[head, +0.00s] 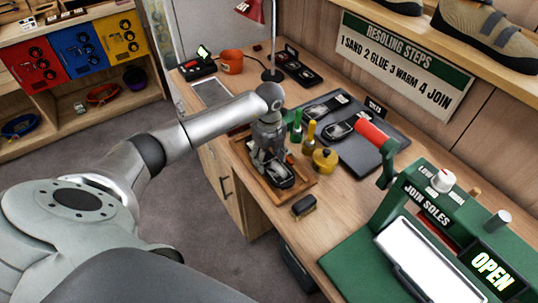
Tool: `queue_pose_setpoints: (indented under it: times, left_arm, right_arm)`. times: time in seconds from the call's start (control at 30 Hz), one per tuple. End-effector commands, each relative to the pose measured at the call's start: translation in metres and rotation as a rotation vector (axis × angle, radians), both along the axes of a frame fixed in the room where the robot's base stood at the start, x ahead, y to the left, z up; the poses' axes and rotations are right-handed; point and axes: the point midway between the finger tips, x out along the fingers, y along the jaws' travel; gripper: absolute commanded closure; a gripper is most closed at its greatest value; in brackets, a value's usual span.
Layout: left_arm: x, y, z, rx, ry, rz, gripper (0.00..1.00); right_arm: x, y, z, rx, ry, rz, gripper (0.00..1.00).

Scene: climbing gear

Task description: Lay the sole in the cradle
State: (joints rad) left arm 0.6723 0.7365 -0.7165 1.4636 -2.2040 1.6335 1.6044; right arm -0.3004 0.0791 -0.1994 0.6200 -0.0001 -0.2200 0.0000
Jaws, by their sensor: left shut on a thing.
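My left gripper (270,160) reaches down over a shallow wooden tray (302,190), which looks like the cradle, on the workbench. The gripper is shut on a dark object (281,179) that looks like the sole, low at the tray. The fingers partly hide it, and I cannot tell whether it touches the tray floor. More dark sole-like pieces, one farther back (322,107) and one nearer (342,127), lie on a dark mat (368,150) behind, by a small "SOLES" label. My right gripper is not in view.
Close behind the tray stand a green-topped item (295,125), a yellow-handled tool (310,135) and a yellow pot (325,160). A small dark brush-like block (304,205) lies in front.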

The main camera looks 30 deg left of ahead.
Motion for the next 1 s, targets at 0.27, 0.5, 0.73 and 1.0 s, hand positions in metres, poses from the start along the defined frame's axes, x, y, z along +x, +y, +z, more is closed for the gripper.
queue_pose_setpoints:
  times: [0.27, 0.5, 0.73, 1.0]
  left_arm:
    - [0.0000, 0.0002, -0.0024, 0.000, 0.000, 0.001, 0.36]
    - [0.0003, 0.0002, -0.0018, 0.000, -0.001, 0.001, 0.22]
    - [0.0009, 0.0000, -0.0012, 0.000, -0.003, 0.001, 0.22]
    - [0.0001, 0.0000, -0.0020, 0.000, -0.001, 0.001, 0.22]
  right_arm:
    - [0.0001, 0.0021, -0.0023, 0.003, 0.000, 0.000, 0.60]
    - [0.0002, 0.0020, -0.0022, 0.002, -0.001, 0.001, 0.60]
    - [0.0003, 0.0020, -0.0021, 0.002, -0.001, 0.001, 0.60]
    - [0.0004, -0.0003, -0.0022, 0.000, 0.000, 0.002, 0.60]
